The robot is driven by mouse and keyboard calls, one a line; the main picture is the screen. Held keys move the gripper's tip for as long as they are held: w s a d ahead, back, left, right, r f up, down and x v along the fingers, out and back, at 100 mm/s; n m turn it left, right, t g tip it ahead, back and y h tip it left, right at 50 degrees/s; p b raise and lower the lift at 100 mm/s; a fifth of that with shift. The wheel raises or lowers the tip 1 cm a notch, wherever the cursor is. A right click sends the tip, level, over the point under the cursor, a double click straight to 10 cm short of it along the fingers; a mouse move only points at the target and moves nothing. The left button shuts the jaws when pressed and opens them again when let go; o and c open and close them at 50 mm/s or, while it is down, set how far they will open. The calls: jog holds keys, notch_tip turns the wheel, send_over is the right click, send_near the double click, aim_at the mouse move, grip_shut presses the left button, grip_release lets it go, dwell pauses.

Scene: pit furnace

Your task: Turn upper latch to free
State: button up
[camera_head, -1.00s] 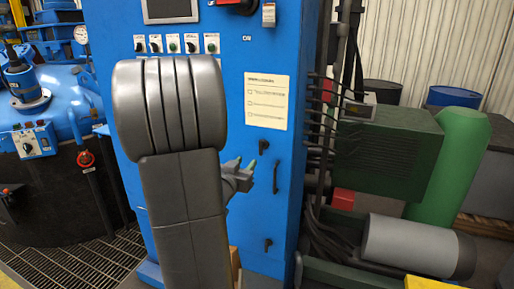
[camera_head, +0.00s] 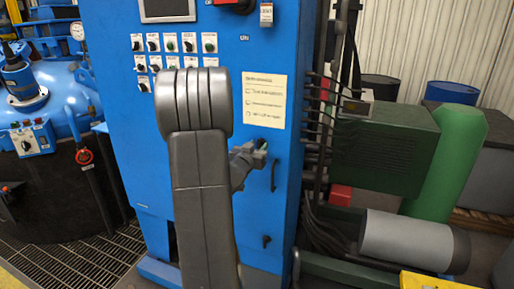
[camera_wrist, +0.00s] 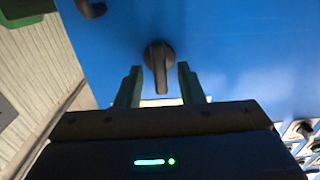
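The upper latch (camera_wrist: 158,66) is a dark knob with a short lever on the blue cabinet door. In the wrist view its lever points down the picture, between my two green fingertips. My gripper (camera_wrist: 158,84) is open, one finger on each side of the lever, with visible gaps. In the head view my gripper (camera_head: 262,147) is up against the cabinet front, just above the dark door handle (camera_head: 273,175), and largely hides the upper latch. The lower latch (camera_head: 267,241) sits further down the same door.
The blue cabinet (camera_head: 225,50) carries switches, a screen and a paper notice (camera_head: 265,100) above my gripper. Cables run down its right side, near a dark green box (camera_head: 385,150) and a grey cylinder (camera_head: 405,240). A blue vessel (camera_head: 75,90) stands at the left.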

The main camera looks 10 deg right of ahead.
grip_shut()
jog(key=shift+f+m+b, duration=0.1)
jog(key=shift+m+b, duration=0.2)
jog(key=shift+b, duration=0.1)
jog(key=m+b, duration=0.3)
jog(key=b, duration=0.1)
jog(key=shift+d+f, duration=0.1)
jog(key=shift+f, duration=0.1)
jog(key=m+b, duration=0.4)
jog(key=m, duration=0.1)
jog(key=shift+s+d+m+b, duration=0.1)
jog(key=shift+s+m+b, duration=0.05)
jog(key=shift+m+b, duration=2.95)
jog(key=shift+m, duration=1.5)
